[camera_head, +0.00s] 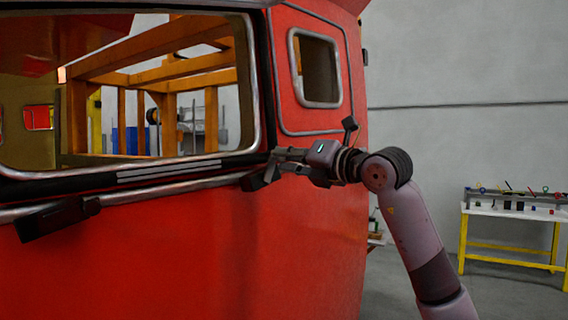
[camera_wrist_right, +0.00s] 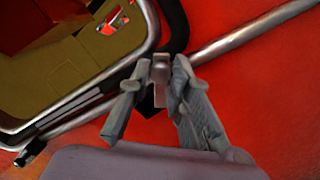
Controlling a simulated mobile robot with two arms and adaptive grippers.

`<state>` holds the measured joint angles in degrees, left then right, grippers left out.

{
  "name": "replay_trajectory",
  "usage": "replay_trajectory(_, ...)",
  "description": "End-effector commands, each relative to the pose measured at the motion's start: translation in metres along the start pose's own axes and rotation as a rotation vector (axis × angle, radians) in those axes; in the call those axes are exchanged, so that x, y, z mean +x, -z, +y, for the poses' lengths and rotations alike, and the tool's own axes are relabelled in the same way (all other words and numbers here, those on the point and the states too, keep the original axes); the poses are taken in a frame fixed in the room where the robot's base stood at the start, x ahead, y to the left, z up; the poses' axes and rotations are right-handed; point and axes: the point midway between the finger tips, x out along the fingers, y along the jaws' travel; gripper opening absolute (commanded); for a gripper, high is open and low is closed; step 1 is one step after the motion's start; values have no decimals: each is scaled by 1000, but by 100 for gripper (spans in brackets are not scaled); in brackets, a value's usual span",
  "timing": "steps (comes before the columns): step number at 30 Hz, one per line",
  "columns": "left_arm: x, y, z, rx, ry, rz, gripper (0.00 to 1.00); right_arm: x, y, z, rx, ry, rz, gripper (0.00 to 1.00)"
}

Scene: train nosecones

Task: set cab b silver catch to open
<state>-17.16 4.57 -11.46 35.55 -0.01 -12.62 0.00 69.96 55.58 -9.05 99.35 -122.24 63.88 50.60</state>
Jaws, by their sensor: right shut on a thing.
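The red train cab (camera_head: 200,260) fills the left and middle of the head view, with a large silver-framed front window. My right gripper (camera_head: 278,160) reaches in from the right to the window's lower right corner. In the right wrist view a small silver catch (camera_wrist_right: 160,82) stands at the window frame's corner, between the two fingers of my right gripper (camera_wrist_right: 157,84), which is shut on it. In the head view the catch is too small and covered to make out. My left gripper does not show.
Black fittings stick out below the window at the left (camera_head: 58,217) and close under my right gripper (camera_head: 262,178). A small side window (camera_head: 343,85) is on the cab's right face. A yellow-legged workbench (camera_head: 500,210) stands far right, with open floor before it.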

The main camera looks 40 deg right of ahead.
Motion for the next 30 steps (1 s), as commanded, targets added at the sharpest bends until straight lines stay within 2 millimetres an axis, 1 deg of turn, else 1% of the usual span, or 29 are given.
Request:
replay_trajectory(1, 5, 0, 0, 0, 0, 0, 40, -1, 0, -3, 45, 4, -9, 0)
replay_trajectory(18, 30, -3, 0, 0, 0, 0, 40, -4, 3, -27, 567, 64, -72, 0)
replay_trajectory(24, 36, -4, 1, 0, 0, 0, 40, -5, 6, -33, 708, 81, -89, 0)
replay_trajectory(30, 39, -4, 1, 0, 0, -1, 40, -6, 8, -36, 805, 94, -101, 0)
